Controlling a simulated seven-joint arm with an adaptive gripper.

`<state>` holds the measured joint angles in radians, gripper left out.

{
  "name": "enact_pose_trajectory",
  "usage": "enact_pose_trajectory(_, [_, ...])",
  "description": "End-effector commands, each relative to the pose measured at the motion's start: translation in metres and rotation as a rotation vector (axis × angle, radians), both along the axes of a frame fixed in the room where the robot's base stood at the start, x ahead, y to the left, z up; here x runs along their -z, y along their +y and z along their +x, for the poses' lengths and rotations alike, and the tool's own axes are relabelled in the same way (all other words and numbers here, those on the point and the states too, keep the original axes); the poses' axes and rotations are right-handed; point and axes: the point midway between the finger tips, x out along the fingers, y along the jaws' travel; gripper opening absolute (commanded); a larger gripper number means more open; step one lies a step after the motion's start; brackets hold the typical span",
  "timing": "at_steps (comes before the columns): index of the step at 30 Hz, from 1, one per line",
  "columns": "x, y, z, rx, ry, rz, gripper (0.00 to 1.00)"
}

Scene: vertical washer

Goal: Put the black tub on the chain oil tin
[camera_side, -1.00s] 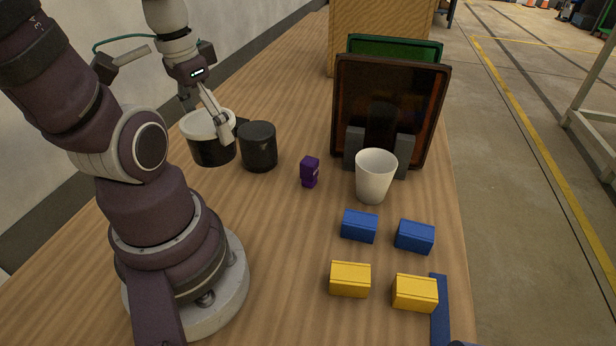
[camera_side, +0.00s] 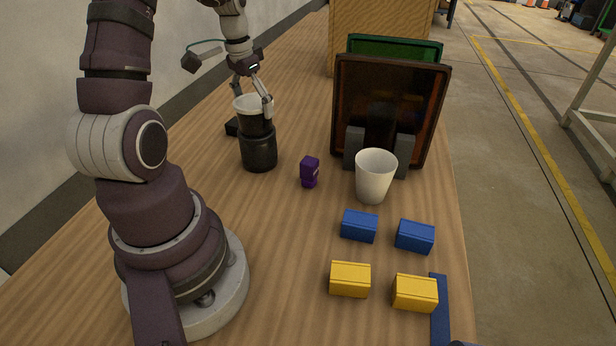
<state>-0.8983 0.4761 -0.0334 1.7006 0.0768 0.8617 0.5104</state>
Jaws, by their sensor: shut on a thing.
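My gripper (camera_side: 253,104) points down and is shut on the black tub (camera_side: 256,125), which has a dark body and a white rim. One finger is at each side of the rim. The tub is upright and lines up with the top of a black cylinder, which I take as the chain oil tin (camera_side: 259,153). The tin stands upright on the table. The tub's lower edge overlaps the tin's top in this view. I cannot tell whether they touch.
A small black object (camera_side: 232,127) lies just left of the tub. A purple figure (camera_side: 309,172), a white cup (camera_side: 375,176) and a dark framed panel (camera_side: 345,100) stand to the right. Blue blocks (camera_side: 359,226) and yellow blocks (camera_side: 350,279) lie nearer the front.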

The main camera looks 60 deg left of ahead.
Motion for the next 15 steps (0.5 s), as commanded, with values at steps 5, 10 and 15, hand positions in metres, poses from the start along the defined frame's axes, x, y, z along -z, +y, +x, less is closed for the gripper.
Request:
enact_pose_trajectory(5, [-0.0003,0.0,0.0001,0.0,-0.001,0.001,0.43])
enact_pose_trajectory(10, [0.0026,0.0,0.0001,0.0,-0.001,0.001,0.89])
enact_pose_trajectory(15, [0.0024,0.0,0.0,0.0,-0.001,0.001,1.0])
